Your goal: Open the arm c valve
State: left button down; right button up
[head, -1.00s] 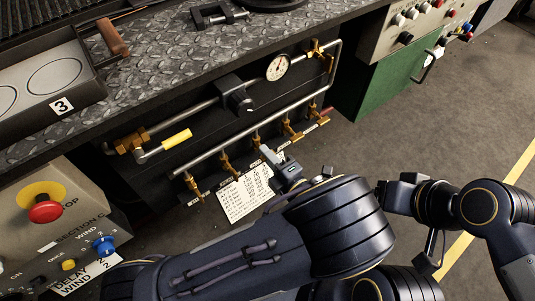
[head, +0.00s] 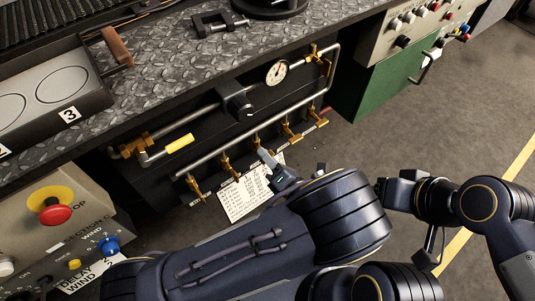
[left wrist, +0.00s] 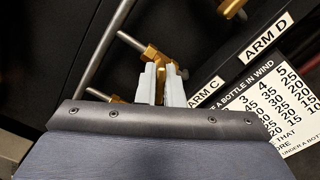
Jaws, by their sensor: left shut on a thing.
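The arm C valve (head: 257,141) is a brass fitting on the lower pipe of the black panel. In the left wrist view its brass body (left wrist: 150,54) shows just beyond my fingertips, by the ARM C label (left wrist: 205,92). My left gripper (head: 266,158) reaches it from the lower right. In the left wrist view the two pale fingers of this gripper (left wrist: 161,82) are shut on the valve's handle, which they mostly hide.
Similar brass valves stand to both sides, such as a left one (head: 195,188) and a right one (head: 290,130). A white printed card (head: 245,195) hangs below. A yellow-handled valve (head: 180,143) and a gauge (head: 276,72) sit above. The metal bench top (head: 170,62) overhangs the panel.

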pick_arm(q)
jog(key=n, duration=0.2)
jog(key=shift+n, duration=0.4)
jog(key=n, duration=0.2)
jog(key=shift+f+n, duration=0.1)
jog(key=shift+n, duration=0.3)
jog(key=n+b, duration=0.1)
jog(key=n, duration=0.2)
jog(key=shift+n+b, duration=0.4)
jog(key=shift+n, duration=1.5)
jog(key=c, duration=1.6)
grip_release()
jog(key=shift+o, duration=0.2)
